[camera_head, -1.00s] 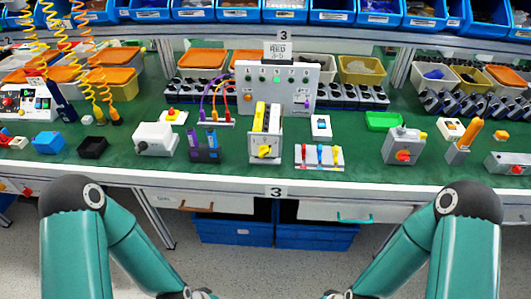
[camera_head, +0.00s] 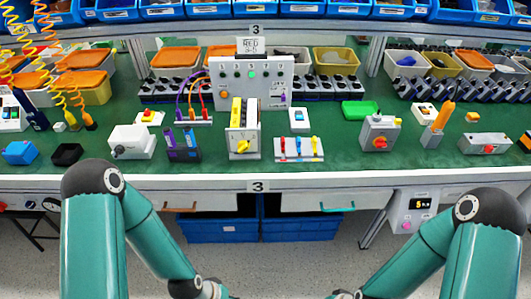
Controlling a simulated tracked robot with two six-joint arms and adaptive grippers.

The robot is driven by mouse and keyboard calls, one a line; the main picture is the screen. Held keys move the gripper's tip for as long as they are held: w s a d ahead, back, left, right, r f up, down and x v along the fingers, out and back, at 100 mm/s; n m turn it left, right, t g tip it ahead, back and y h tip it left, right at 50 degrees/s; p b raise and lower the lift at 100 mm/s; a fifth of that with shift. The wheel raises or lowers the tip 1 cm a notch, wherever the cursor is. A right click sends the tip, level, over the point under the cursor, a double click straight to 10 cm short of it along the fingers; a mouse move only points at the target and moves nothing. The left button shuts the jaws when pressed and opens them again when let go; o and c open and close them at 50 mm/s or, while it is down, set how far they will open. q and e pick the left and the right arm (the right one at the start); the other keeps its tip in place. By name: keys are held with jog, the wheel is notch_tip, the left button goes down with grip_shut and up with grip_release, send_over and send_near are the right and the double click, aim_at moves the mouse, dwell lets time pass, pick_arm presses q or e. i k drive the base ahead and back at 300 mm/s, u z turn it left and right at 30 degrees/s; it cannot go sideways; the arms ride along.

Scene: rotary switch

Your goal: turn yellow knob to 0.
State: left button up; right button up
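The yellow knob (camera_head: 242,147) sits on the front face of a white and yellow switch box (camera_head: 236,114), which stands upright near the front middle of the green bench (camera_head: 342,163). The knob's pointer and scale marks are too small to read. My two teal arms hang in front of the bench, well below and apart from the knob. The arms run down toward the bottom edge of the head view, and neither gripper's fingers show.
A lever panel (camera_head: 298,149) and a grey box with a red knob (camera_head: 379,132) stand right. A white panel (camera_head: 251,82) stands behind.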

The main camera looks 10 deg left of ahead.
aim_at(243, 145)
jog(key=u, duration=0.85)
jog(key=i, duration=0.15)
jog(key=z, duration=2.65)
jog(key=k, duration=0.9)
jog(key=u, duration=1.8)
jog(key=k, duration=0.75)
jog(key=u, duration=0.25)
jog(key=i, duration=1)
jog(key=z, duration=0.1)
